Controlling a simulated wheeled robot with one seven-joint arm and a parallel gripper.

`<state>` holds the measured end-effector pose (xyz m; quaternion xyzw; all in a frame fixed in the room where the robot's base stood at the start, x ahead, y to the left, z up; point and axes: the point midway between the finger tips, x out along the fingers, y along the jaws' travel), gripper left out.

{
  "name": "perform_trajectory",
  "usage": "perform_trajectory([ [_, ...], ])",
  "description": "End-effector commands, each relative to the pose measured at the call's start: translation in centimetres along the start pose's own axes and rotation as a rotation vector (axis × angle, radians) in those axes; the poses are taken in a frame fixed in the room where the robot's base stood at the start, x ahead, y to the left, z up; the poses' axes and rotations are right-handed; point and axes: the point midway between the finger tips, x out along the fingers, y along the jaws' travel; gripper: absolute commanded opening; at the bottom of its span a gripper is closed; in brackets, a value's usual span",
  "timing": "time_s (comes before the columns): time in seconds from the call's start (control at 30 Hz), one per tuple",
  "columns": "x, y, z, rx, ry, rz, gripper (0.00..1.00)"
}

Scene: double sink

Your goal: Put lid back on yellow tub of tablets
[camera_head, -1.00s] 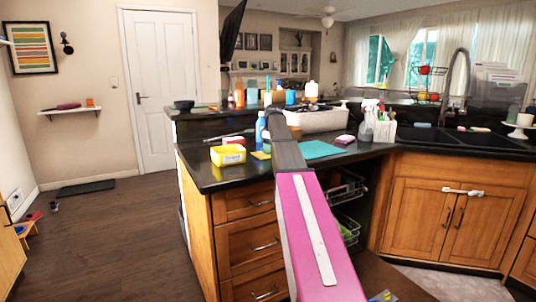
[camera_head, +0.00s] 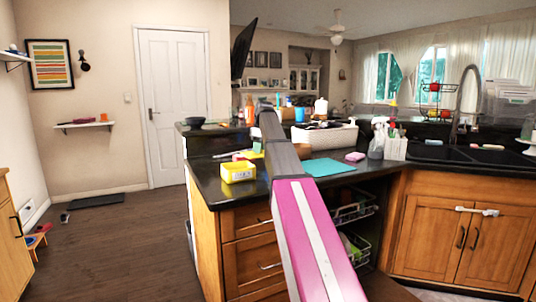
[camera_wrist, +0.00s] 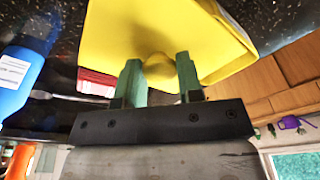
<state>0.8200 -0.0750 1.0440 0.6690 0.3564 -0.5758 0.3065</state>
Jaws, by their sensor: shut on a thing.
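The yellow tub (camera_head: 238,172) stands upright on the black counter at the left in the head view, open at the top, with printing on its front. The yellow lid (camera_head: 249,153) is raised just behind and above the tub, beside the end of my arm. In the wrist view the lid (camera_wrist: 190,35) fills the top middle, its rounded knob between the green fingers of my gripper (camera_wrist: 160,78). My gripper is shut on this knob. The fingertips are hidden in the head view by my arm, and I cannot see the tub's inside clearly.
A blue bottle (camera_wrist: 22,75) is close at the left in the wrist view. A teal mat (camera_head: 327,167), a pink sponge (camera_head: 355,156) and a white spray bottle (camera_head: 378,138) lie to the right on the counter. A raised ledge with bottles runs behind.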

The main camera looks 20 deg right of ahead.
Motion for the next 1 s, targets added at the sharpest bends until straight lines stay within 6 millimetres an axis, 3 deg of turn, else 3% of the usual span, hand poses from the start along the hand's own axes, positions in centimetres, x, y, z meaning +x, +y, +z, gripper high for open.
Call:
perform_trajectory([
  [0.27, -1.1, -2.1, -2.3, -0.002, 0.001, 0.001, 0.11],
  [0.6, -2.0, -6.7, -7.5, -0.001, 0.000, 0.001, 0.11],
  [1.0, -0.3, -7.0, -7.5, 0.001, 0.000, 0.000, 0.11],
])
